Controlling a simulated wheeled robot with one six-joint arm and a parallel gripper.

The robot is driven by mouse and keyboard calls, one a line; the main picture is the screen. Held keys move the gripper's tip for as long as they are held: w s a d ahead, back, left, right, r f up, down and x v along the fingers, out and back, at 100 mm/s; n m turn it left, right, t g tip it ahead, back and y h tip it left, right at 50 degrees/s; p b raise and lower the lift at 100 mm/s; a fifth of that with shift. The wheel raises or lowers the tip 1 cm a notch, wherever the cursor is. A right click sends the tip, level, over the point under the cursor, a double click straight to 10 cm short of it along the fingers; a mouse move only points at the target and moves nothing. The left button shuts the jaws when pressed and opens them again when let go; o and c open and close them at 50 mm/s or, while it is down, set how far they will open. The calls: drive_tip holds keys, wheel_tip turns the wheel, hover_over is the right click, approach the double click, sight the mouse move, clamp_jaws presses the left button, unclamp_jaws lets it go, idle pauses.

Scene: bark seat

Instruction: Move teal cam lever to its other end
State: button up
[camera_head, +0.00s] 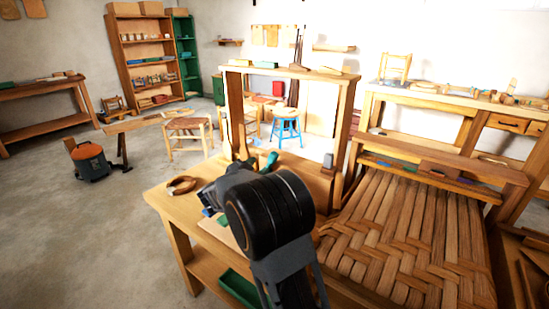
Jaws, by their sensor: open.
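The teal cam lever (269,161) shows as a short teal piece above the wooden bench (178,204), just beyond my arm, by the foot of an upright wooden frame. Its lower end and its pivot are hidden. My gripper (228,180) is just left of and nearer than the lever, mostly behind my black wrist. Its fingertips are hard to make out. It is open, and I cannot tell whether it touches the lever.
The upright wooden frame (234,108) rises from the bench behind my gripper. A brown ring (182,186) lies on the bench at left. A woven bark seat (405,235) fills the right. A green tray (240,288) sits low in front. Open floor lies at left.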

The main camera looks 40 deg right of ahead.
sight(271, 158)
drive_tip(key=x, duration=1)
drive_tip(key=shift+w, duration=0.1)
drive_tip(key=shift+c, duration=0.3)
clamp_jaws()
